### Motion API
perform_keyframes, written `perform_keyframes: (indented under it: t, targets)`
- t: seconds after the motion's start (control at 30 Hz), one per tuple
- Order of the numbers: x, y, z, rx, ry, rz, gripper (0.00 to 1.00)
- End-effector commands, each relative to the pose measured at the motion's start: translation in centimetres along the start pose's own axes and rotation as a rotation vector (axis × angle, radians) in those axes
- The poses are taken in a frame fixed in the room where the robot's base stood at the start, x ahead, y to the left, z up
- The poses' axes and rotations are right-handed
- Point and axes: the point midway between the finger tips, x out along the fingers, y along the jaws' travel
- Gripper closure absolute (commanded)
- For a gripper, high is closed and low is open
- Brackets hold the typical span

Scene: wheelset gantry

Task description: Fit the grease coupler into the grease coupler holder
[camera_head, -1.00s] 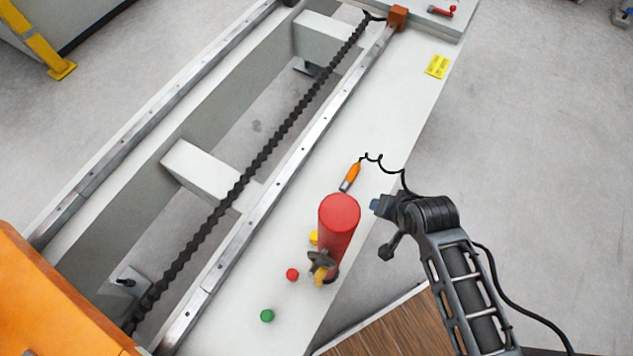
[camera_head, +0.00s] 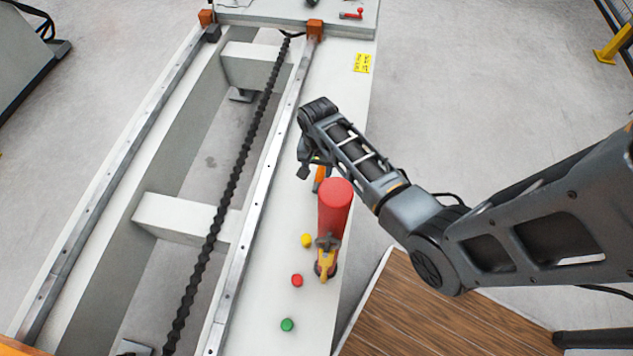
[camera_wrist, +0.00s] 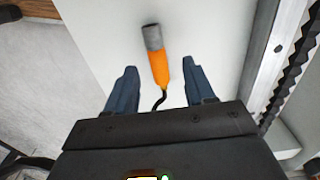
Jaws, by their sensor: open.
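The grease coupler, an orange handle with a grey metal end and a black hose, lies on the white beam in the wrist view (camera_wrist: 160,68). In the head view only part of the grease coupler (camera_head: 320,178) shows beneath my arm. My gripper (camera_wrist: 160,67) is open, with one blue-grey finger on each side of the coupler's hose end and a gap on both sides. In the head view my gripper (camera_head: 316,163) is low over the coupler, partly hidden by the wrist. I cannot clearly identify the grease coupler holder.
A red cylinder (camera_head: 334,208) with a dark and yellow fitting (camera_head: 326,262) stands just in front of the coupler. Yellow (camera_head: 307,240), red (camera_head: 297,280) and green (camera_head: 287,325) buttons are beside it. A metal rail (camera_head: 262,190) and dark screw (camera_head: 222,205) run to the left.

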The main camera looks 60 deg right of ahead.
Motion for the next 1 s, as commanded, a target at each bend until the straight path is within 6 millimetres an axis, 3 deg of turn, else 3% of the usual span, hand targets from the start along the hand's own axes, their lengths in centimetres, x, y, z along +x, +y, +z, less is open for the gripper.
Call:
perform_keyframes:
  t: [0.23,0.57,1.0]
  targets:
    - [3.5,0.3,-0.1,-0.001,-0.002,0.001,0.46]
    - [4.0,0.3,-0.1,-0.001,0.000,0.000,0.47]
    - [4.0,0.3,-0.1,-0.001,0.000,0.000,0.89]
